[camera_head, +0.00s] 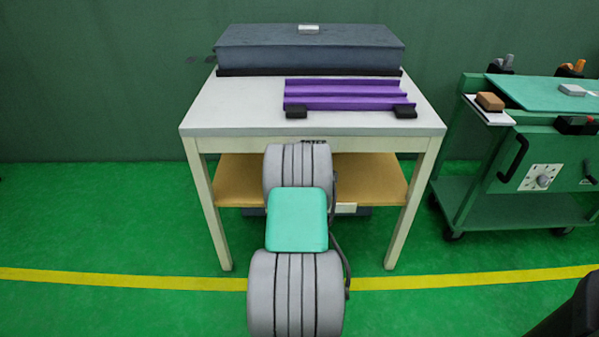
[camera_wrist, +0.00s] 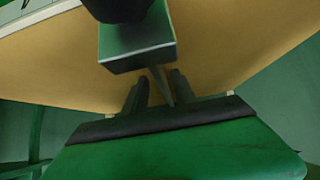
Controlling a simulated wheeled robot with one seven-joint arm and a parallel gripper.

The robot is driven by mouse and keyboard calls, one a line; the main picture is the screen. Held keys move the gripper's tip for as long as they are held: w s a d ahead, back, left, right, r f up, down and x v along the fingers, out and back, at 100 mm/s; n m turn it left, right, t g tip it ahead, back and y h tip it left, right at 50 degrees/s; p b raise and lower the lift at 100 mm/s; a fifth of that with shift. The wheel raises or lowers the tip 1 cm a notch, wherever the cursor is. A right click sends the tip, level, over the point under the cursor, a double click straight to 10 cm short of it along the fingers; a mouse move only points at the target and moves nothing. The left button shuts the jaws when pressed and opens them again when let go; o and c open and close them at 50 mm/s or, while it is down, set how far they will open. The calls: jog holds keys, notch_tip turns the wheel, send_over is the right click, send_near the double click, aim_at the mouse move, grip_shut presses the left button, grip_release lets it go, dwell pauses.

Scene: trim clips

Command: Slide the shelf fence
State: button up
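The wooden lower shelf (camera_head: 378,185) lies under a white-topped table; it fills much of the wrist view (camera_wrist: 235,50). No fence can be made out in the head view, where my arm covers the shelf's middle. My gripper is hidden in the head view.
The tabletop (camera_head: 225,112) overhangs the shelf, with legs at both sides. A dark grey box (camera_head: 310,58) and a purple ridged piece (camera_head: 345,93) with black feet lie on top. A green cart (camera_head: 510,220) stands to the right.

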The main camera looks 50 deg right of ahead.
jog(key=p+v, duration=0.1)
jog(key=v, duration=0.4)
jog(key=shift+a+r, duration=0.1)
